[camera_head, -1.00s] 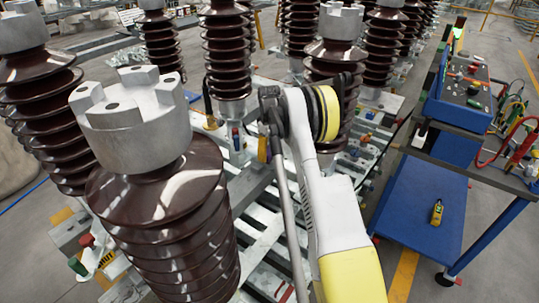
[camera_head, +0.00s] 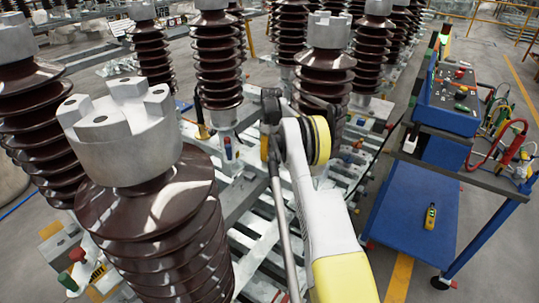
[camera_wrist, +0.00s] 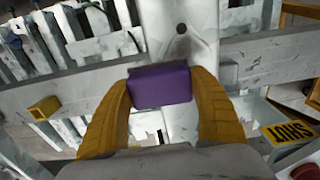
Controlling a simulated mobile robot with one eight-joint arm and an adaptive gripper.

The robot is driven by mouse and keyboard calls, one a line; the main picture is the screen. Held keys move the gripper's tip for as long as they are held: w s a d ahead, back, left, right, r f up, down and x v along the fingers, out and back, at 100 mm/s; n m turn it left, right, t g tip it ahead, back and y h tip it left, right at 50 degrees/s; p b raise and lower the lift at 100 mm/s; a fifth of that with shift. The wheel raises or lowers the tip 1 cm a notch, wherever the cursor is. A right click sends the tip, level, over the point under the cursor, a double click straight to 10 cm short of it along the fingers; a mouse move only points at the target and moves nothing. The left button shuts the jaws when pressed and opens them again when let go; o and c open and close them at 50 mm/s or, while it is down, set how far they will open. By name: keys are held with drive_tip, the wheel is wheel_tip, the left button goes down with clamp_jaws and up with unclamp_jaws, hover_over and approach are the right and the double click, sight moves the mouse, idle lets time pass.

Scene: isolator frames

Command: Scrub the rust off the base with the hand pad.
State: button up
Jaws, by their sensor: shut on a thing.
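My gripper (camera_wrist: 162,82), with two yellow fingers, is shut on a purple hand pad (camera_wrist: 160,88) in the wrist view. The pad is held between the fingertips, in front of a pale grey metal base (camera_wrist: 182,60) with a dark round hole above the pad. Whether the pad touches the base cannot be told. No clear rust patch shows; only dark scuffs mark the pale metal. In the head view, the steel frame (camera_head: 262,222) lies below and beside my arm, and the pad is hidden there.
A large brown insulator (camera_head: 150,215) with a grey cap stands close at the left, and several more stand behind. A blue cart (camera_head: 405,205) with a yellow device (camera_head: 430,216) stands at the right.

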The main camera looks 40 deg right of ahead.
sight(261, 167)
drive_tip(key=shift+s+a+r, duration=0.1)
drive_tip(key=shift+s+a, duration=0.35)
drive_tip(key=shift+a, duration=0.8)
drive_tip(key=shift+s+a+f, duration=0.1)
drive_tip(key=shift+s+a, duration=0.3)
drive_tip(key=shift+a, duration=0.8)
drive_tip(key=shift+s+a+r, duration=0.1)
drive_tip(key=shift+s+a, duration=0.35)
drive_tip(key=shift+a, duration=0.8)
drive_tip(key=shift+r+p, duration=1.5)
drive_tip(key=shift+r, duration=1.5)
wheel_tip(261, 167, up, 3)
drive_tip(key=shift+p, duration=0.8)
